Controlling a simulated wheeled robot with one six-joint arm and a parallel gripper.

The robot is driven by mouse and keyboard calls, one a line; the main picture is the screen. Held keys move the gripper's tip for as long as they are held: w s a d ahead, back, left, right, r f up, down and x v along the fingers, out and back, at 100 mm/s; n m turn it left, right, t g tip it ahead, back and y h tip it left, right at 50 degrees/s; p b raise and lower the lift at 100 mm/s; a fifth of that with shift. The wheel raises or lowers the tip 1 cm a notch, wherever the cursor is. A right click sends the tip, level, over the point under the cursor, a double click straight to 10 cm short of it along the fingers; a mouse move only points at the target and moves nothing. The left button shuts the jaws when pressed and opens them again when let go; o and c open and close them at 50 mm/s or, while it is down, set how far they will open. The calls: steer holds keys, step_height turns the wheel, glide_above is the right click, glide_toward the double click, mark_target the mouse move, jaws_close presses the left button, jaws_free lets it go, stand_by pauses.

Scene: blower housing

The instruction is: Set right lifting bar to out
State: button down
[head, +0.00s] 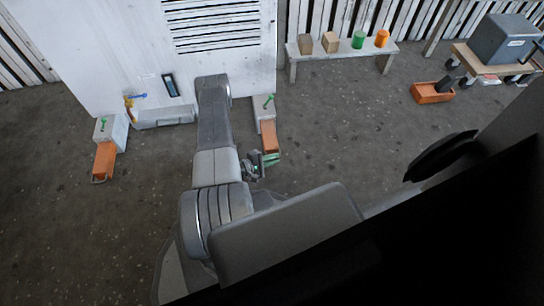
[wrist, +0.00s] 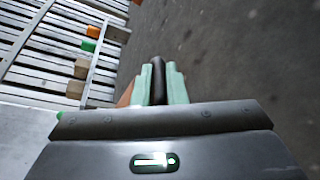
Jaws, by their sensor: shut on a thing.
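The right lifting bar (head: 269,136) is orange and sticks out of a grey bracket (head: 262,107) with a green lever (head: 269,101) on top, at the right of the white housing. My gripper (head: 270,159) is at the bar's outer end. In the wrist view my green fingers (wrist: 160,84) are shut on a dark handle (wrist: 158,82) at the bar's end. A sliver of the orange bar (wrist: 125,97) shows behind the left finger. The bar's outer end is partly hidden by my gripper in the head view.
The left lifting bar (head: 104,160), also orange, sticks out of its own bracket. The white housing (head: 130,50) stands behind. A bench (head: 340,51) with several blocks and cylinders, an orange bin (head: 432,94) and a cart (head: 470,58) are right. The floor right of my gripper is clear.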

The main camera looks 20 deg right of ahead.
steer(key=shift+s+f, duration=0.15)
steer(key=shift+s, duration=0.3)
steer(key=c, duration=1.5)
jaws_free()
steer(key=shift+d, duration=0.1)
steer(key=shift+w, duration=0.1)
steer(key=shift+a+r+p, duration=0.25)
steer(key=shift+a+p, duration=0.05)
steer(key=shift+a, duration=0.3)
steer(key=p+v, duration=0.3)
steer(key=v, duration=0.9)
steer(key=shift+a, duration=0.25)
steer(key=shift+d, duration=0.1)
